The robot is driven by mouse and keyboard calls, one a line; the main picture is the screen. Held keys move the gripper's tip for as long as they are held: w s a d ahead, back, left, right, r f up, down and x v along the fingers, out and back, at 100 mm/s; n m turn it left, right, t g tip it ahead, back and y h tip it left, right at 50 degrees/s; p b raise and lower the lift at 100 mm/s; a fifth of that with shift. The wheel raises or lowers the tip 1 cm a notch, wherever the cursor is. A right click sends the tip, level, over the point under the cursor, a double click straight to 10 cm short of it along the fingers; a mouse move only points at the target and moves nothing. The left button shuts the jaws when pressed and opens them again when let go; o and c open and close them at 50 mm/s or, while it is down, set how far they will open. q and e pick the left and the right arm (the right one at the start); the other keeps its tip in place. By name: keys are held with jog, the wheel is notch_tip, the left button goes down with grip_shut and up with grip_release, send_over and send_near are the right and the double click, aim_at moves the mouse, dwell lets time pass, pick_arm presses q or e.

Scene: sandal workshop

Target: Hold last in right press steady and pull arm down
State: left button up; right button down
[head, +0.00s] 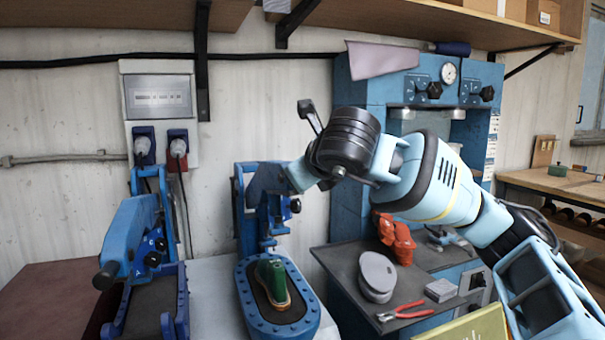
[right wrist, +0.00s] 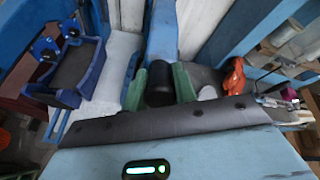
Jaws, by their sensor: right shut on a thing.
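The right press shows in the head view, with a blue column and a studded oval base (head: 310,318). A green last (head: 274,284) with a brownish face stands on that base. Nothing is touching the last from above. My right arm reaches in from the right over the press. In the right wrist view, my right gripper (right wrist: 160,84) has its green fingers on either side of a black handle (right wrist: 160,88) at the end of the blue press arm (right wrist: 161,35). It is shut on this handle. My left gripper is not in view.
A second blue press (head: 140,240) stands at the left. To the right, a blue machine's dark shelf (head: 345,262) bears a grey pad (head: 377,275), red pliers (head: 405,311) and orange-red pieces (head: 396,238). Shelves hang above along the wall.

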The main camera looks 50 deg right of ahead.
jog(key=c, duration=1.2)
grip_release()
jog(key=v, duration=0.7)
jog(key=shift+s+a, duration=0.25)
jog(key=shift+s, duration=0.1)
jog(key=shift+w, duration=0.1)
